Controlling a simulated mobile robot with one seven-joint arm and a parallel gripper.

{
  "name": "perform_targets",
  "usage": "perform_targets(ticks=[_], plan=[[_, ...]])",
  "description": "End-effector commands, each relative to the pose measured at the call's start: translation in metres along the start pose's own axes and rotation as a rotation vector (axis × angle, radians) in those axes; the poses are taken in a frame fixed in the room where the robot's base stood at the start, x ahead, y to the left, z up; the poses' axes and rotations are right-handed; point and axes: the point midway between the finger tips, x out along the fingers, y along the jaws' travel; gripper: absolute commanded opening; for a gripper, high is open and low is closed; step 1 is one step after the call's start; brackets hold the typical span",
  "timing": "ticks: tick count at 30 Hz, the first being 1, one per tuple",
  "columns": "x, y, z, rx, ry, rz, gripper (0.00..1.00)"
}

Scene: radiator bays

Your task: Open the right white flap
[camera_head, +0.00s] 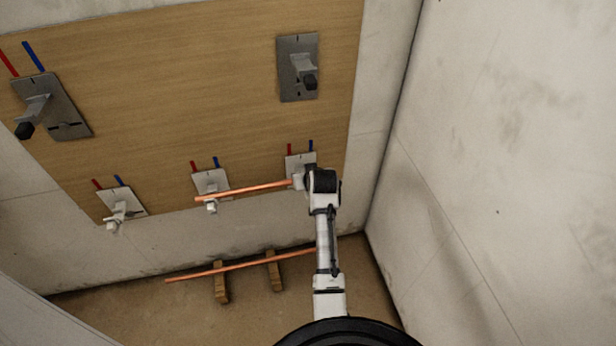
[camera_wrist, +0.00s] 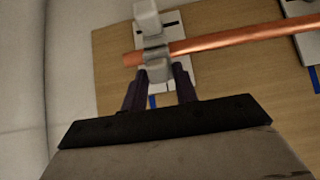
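The right white flap (camera_wrist: 147,17) is a pale block on a small holder with a grey saddle (camera_wrist: 156,57). In the wrist view the flap is at the top, beyond a copper pipe (camera_wrist: 225,43) that crosses the holder. I cannot tell if the flap is shut over the pipe. In the head view the holder's plate (camera_head: 293,162) is largely hidden by my gripper (camera_head: 303,178). In the wrist view my gripper's dark fingers (camera_wrist: 161,74) are apart, on either side of the saddle's near part. Contact is not clear.
The pipe also spans the middle holder (camera_head: 211,184). A third small holder (camera_head: 120,206) is at left. Two larger grey brackets (camera_head: 298,68) (camera_head: 48,103) are higher on the wooden board (camera_head: 180,70). A second pipe (camera_head: 190,276) lies on wooden blocks on the floor. A wall (camera_head: 500,150) stands at right.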

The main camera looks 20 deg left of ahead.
Motion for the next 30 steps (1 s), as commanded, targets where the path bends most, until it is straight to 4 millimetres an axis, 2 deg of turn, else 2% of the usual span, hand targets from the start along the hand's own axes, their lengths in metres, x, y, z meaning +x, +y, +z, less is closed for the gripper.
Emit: perform_targets(ticks=[11, 30], plan=[[0.002, 0.0, 0.007, 0.0, 0.06, 0.0, 0.06], [0.0, 0.0, 0.025, 0.001, 0.429, 0.0, 0.06]])
